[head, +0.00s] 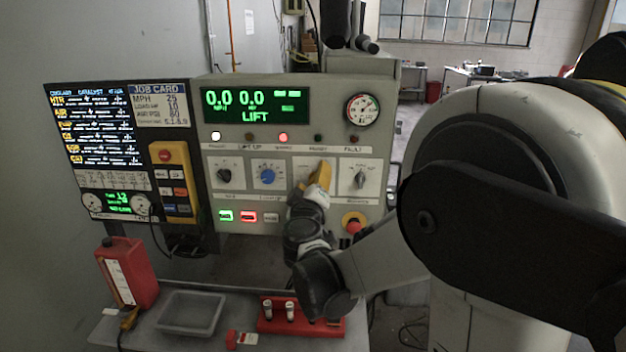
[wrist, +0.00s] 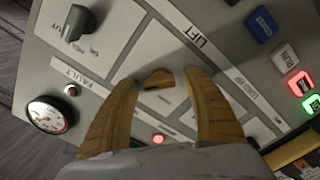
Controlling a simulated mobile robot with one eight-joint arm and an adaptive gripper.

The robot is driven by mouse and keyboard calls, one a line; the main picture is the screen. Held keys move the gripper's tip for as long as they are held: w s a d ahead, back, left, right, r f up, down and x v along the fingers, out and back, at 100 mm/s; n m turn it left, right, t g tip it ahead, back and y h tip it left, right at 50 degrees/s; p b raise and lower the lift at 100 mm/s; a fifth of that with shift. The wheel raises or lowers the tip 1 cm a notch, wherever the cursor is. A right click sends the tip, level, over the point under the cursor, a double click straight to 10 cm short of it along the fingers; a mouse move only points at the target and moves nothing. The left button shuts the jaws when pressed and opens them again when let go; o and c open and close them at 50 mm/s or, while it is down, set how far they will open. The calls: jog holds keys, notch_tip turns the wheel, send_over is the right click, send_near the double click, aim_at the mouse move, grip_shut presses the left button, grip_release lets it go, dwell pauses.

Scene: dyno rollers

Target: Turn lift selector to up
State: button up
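The lift selector (wrist: 158,79) is a small yellow-brown knob on the grey control panel, near the LIFT label in the wrist view. My gripper (wrist: 164,77) has two yellow fingers, one on each side of this knob. The fingers are apart, with narrow gaps seeming to show beside the knob; I cannot tell whether either touches it. In the head view my gripper (head: 318,176) reaches the third knob position from the left and hides most of that knob. The display (head: 255,105) reads LIFT, with 0.0 values.
A blue knob (head: 267,177) and a black knob (head: 223,174) are left of my gripper; a grey knob (head: 360,179) is to its right. A red emergency button (head: 354,225) sits below right. A grey tray (head: 191,313) and red jug (head: 127,271) stand on the shelf below.

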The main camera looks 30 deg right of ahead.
jog(key=shift+s+a, duration=0.1)
jog(key=v, duration=1.1)
jog(key=shift+s+a, duration=0.25)
jog(key=shift+s, duration=0.05)
